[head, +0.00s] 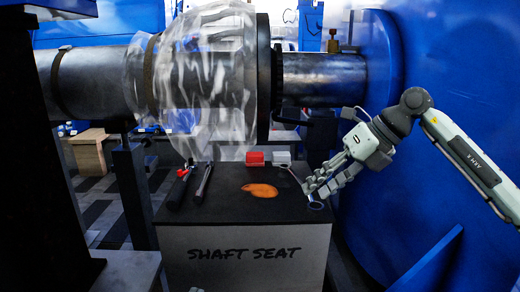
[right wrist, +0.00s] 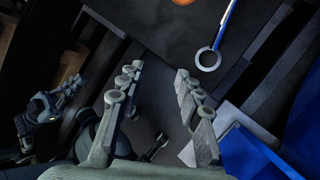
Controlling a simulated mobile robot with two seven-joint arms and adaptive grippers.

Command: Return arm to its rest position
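My right arm comes in from the right in the head view, and its gripper (head: 312,187) is over the right edge of the black-topped shaft seat box (head: 245,252). In the right wrist view the right gripper (right wrist: 158,78) has its fingers wide apart with nothing between them. A ring spanner with a blue handle (right wrist: 208,60) lies on the dark top, beyond the fingers and apart from them. Its ring end (head: 315,204) shows just below the gripper in the head view. The left arm is not in the head view; a dark and pale jointed part (right wrist: 45,108) in the wrist view may be my left gripper.
The box top also holds an orange patch (head: 260,190), a red block (head: 254,158), a white block (head: 281,158) and dark-handled tools (head: 203,184). A large shaft (head: 95,82) with a plastic-wrapped part (head: 200,85) runs above. A blue housing (head: 450,60) stands close behind the right arm.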

